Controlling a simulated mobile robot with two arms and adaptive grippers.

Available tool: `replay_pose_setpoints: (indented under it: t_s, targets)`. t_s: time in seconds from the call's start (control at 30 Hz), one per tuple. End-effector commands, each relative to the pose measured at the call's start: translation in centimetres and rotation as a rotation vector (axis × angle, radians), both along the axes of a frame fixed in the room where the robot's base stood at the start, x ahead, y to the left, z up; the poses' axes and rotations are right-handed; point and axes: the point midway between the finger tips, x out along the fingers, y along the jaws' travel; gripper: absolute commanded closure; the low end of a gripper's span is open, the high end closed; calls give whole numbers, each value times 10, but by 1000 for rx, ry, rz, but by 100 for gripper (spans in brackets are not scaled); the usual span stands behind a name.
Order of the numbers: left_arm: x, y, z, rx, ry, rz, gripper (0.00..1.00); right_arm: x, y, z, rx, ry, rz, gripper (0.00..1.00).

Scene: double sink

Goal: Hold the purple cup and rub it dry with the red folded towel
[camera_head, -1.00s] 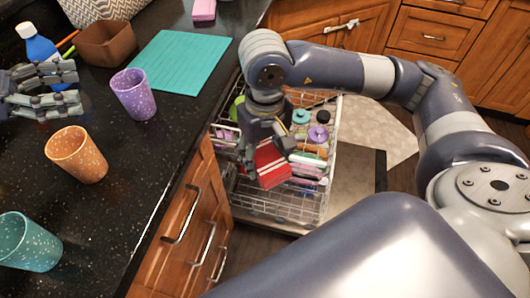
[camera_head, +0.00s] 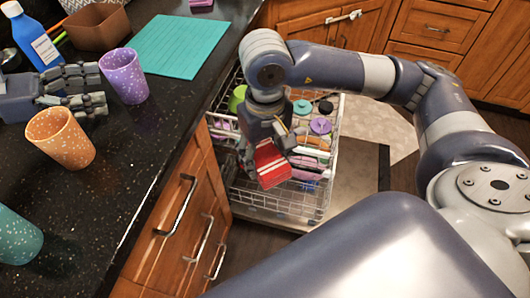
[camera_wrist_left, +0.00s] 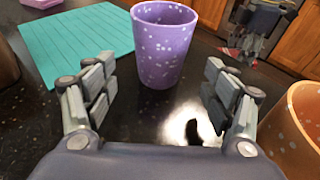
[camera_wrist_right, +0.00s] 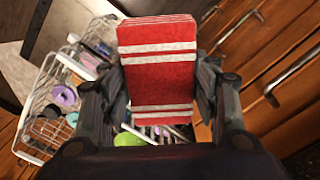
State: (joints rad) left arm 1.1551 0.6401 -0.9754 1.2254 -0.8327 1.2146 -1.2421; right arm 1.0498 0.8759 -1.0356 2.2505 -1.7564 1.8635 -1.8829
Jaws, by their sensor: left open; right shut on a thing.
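The purple speckled cup (camera_head: 124,77) stands upright on the black counter, in front of the teal mat. My left gripper (camera_head: 98,88) is open and empty close beside it. In the left wrist view the purple cup (camera_wrist_left: 164,47) stands ahead, centred between the spread fingers (camera_wrist_left: 160,85) and beyond their tips. My right gripper (camera_head: 262,143) is shut on the red folded towel (camera_head: 271,166), which has white stripes. It holds the towel over the open dishwasher rack. In the right wrist view the towel (camera_wrist_right: 158,70) sits between the fingers.
An orange cup (camera_head: 61,137) stands near the left gripper, and a teal cup (camera_head: 16,237) nearer the front. A blue bottle (camera_head: 32,35) and brown box (camera_head: 95,27) are behind. The dishwasher rack (camera_head: 328,180) is pulled out. The teal mat (camera_head: 183,45) is bare.

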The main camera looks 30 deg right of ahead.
Motion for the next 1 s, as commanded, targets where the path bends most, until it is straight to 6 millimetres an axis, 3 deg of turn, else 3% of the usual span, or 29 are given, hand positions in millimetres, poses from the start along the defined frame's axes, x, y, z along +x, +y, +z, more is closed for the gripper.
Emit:
replay_pose_setpoints:
  t_s: [0.13, 0.4, 0.87, 1.0]
  targets:
    - [-1, -23, -4, 0, 1, -3, 23, 0, 0, 11, 0, 0, 0, 68]
    - [0, -51, -18, 0, -2, -1, 23, 0, 0, -7, 0, 0, 0, 68]
    - [0, -60, -18, 0, -1, 0, 23, 0, 0, -9, 0, 0, 0, 68]
    - [0, -60, -18, 0, -1, 0, 50, 0, 0, -9, 0, 0, 0, 68]
